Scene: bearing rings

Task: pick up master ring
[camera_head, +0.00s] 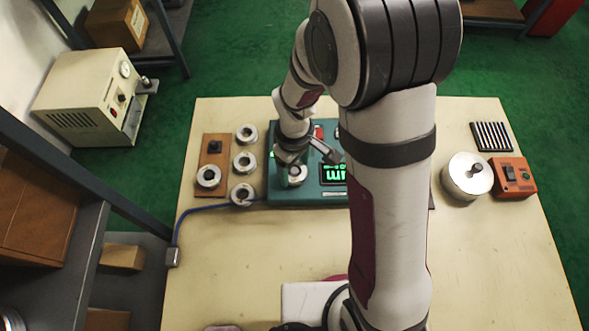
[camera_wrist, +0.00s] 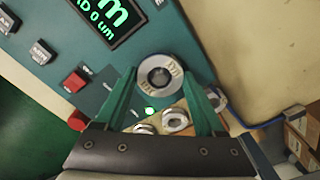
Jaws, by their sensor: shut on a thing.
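The master ring (camera_wrist: 160,77) is a silver ring with engraved marks on its face. It shows between my gripper's green fingers in the wrist view, and also at the front left of the teal gauge unit in the head view (camera_head: 297,175). My gripper (camera_wrist: 163,75) is shut on the ring, one finger on each side. In the head view my gripper (camera_head: 295,160) comes down from above, over the unit. I cannot tell whether the ring touches the gauge unit (camera_head: 310,197) or is slightly above it.
Several similar rings (camera_head: 245,161) lie left of the unit, one on a brown board (camera_head: 213,150). A blue cable (camera_head: 205,208) runs along the left. A silver lidded pot (camera_head: 467,180) and orange box (camera_head: 513,178) stand at right. The table's front middle is clear.

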